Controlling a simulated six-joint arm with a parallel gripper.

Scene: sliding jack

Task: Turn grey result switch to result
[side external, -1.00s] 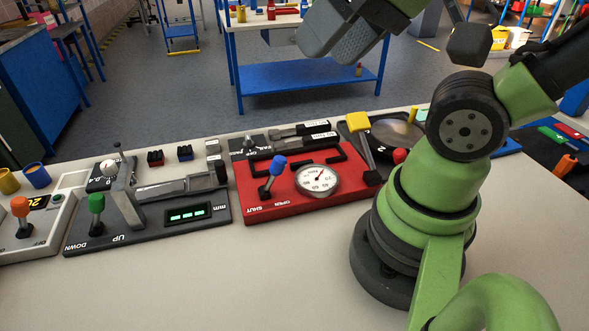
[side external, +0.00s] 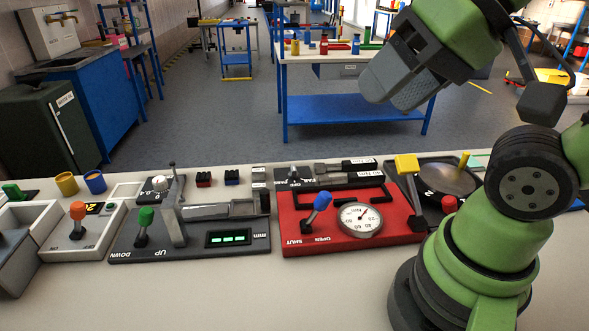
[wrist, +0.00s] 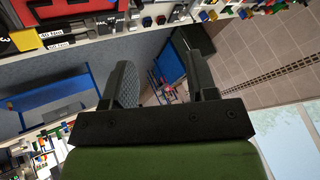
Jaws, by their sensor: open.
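A small black panel (side external: 293,178) lies on the bench behind the red panel, with a small grey switch (side external: 293,172) on it. White lettering beside it seems to include OFF; I cannot clearly tell the switch's setting. In the wrist view, a dark panel with white lettering (wrist: 112,22) shows at the top, partly cut by the edge. My gripper (side external: 388,98) is high above the bench, up and to the right of the switch and apart from everything. In the wrist view my gripper (wrist: 160,72) has its two fingers apart, with nothing held between them.
The red panel (side external: 290,226) carries a blue-knobbed lever (side external: 321,203) and a round gauge (side external: 360,218). A yellow-topped lever (side external: 407,165) stands to its right. A dark panel with a green-knobbed lever (side external: 145,218) is on the left. The front bench strip (side external: 250,300) is clear.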

